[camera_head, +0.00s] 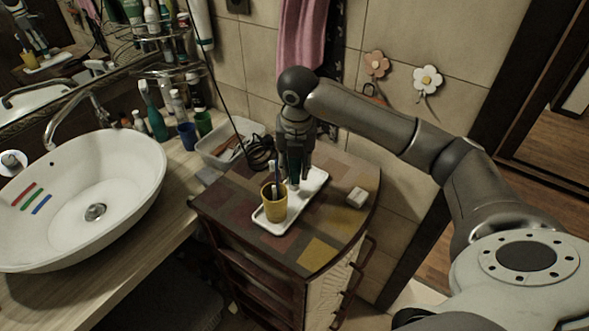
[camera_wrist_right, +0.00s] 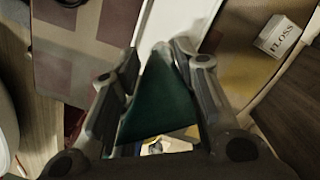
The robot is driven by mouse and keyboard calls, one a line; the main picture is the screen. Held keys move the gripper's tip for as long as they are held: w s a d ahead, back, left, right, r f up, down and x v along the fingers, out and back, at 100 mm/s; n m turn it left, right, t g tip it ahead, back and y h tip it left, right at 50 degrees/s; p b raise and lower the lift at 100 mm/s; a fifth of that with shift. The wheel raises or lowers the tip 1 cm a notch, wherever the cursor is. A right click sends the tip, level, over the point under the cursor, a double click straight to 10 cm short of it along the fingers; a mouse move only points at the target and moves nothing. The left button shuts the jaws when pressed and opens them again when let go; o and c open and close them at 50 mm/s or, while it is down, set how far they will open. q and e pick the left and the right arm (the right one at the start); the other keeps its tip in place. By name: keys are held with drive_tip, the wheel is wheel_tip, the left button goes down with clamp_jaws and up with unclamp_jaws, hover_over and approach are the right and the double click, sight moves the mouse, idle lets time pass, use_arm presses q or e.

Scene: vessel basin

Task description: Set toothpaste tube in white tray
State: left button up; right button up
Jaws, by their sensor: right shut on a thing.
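My right gripper (camera_head: 293,174) points down over the white tray (camera_head: 314,182) on the cabinet top. It is shut on a dark green toothpaste tube (camera_wrist_right: 158,102), which hangs between its fingers. In the head view the fingers hide most of the tube. The tube's lower end is over or at the tray's back part; I cannot tell whether it touches. The tray also shows behind the tube in the right wrist view (camera_wrist_right: 168,20). A yellow cup (camera_head: 272,207) with a toothbrush stands on the tray's front end. My left gripper is not in view.
A small white floss box (camera_head: 356,197) lies right of the tray. A pale bin (camera_head: 222,147) and a black cable (camera_head: 261,153) are behind and left. The white basin (camera_head: 85,190) stands on the counter at left. The patchwork cabinet top (camera_head: 318,252) is clear in front.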

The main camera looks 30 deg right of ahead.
wheel_tip(320, 180, down, 2)
drive_tip(key=shift+f, duration=0.3)
drive_tip(key=o, duration=1.1)
drive_tip(key=shift+r, duration=0.1)
drive_tip(key=shift+r, duration=0.15)
drive_tip(key=shift+s+a+r+b, duration=0.1)
drive_tip(key=shift+s+r+b, duration=0.25)
drive_tip(key=shift+r, duration=1.6)
drive_tip(key=shift+s+a+r+b, duration=0.15)
drive_tip(key=shift+r+b, duration=0.3)
drive_tip(key=shift+r, duration=1.5)
drive_tip(key=shift+s+a+r+b, duration=0.1)
drive_tip(key=shift+s+r+b, duration=0.25)
drive_tip(key=shift+r, duration=1.6)
drive_tip(key=shift+w, duration=0.1)
